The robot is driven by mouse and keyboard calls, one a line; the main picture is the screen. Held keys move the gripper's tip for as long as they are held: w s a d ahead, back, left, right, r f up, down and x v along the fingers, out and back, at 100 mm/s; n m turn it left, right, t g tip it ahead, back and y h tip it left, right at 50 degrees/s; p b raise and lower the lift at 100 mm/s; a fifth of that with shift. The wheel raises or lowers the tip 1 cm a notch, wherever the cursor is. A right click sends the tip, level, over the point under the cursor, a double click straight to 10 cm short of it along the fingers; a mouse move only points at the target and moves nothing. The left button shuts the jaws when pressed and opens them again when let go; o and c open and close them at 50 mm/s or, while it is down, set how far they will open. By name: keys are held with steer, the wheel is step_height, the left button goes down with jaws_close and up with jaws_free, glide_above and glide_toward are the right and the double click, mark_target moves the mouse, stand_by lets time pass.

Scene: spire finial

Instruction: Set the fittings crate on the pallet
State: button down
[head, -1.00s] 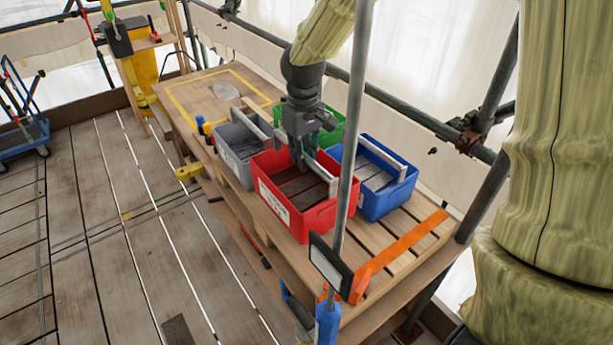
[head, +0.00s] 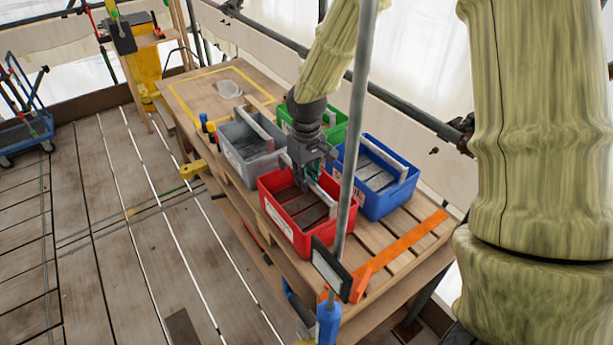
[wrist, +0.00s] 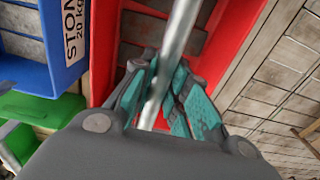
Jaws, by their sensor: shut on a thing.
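A red crate (head: 325,225) sits at the near end of the bench, over the slatted wooden surface (head: 370,250). Its front label is too small to read, so I cannot confirm it is the fittings crate. My gripper (head: 312,181) is shut on its light handle bar, which spans the crate. In the wrist view the bar (wrist: 178,45) runs between the teal fingers (wrist: 165,105), with the red wall (wrist: 238,45) beside it. The crate looks level and low; I cannot tell whether its base touches the slats. Its contents are partly hidden by the bar and gripper.
A blue crate (head: 385,205) stands close at right, a grey crate (head: 255,170) behind left, and a green crate (head: 338,133) behind. The yellow-outlined far bench area (head: 190,100) is mostly clear. A grey pole (head: 356,130) crosses in front. An orange strip (head: 405,243) marks the near end.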

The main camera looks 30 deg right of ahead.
steer(key=c, duration=1.4)
jaws_free()
steer(key=shift+r, duration=0.15)
steer(key=shift+r+b, duration=1.75)
steer(key=shift+r, duration=4.2)
